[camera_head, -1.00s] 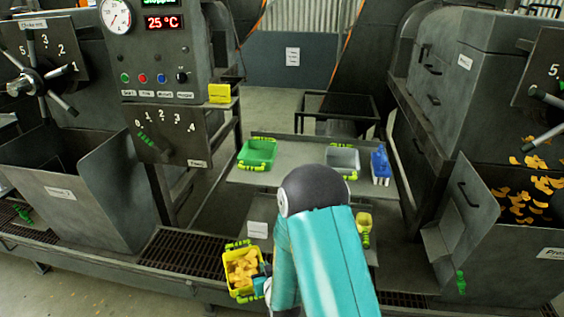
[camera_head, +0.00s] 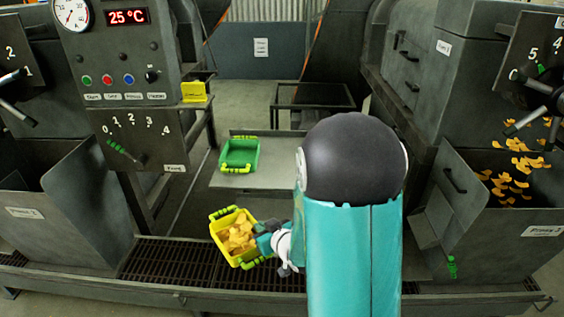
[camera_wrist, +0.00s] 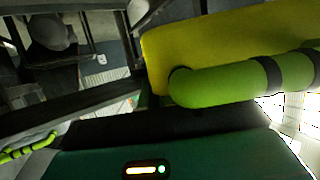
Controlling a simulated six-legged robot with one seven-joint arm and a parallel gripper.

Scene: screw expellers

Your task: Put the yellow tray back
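The yellow tray (camera_head: 216,238) has green handles and holds orange pieces. In the head view it is tilted, in front of the grey table and above the dark floor grating. My gripper (camera_head: 266,247) is at its right side and appears shut on the tray by its green handle. In the wrist view the yellow tray (camera_wrist: 215,50) and its thick green handle are close up at the upper right. The fingertips are mostly hidden by the tray and my arm.
A green tray (camera_head: 239,154) stands on the grey table (camera_head: 270,175). My arm hides the table's right part. Machine bins stand left (camera_head: 75,205) and right (camera_head: 495,215), the right one with orange pieces above it. A control panel (camera_head: 125,80) is at upper left.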

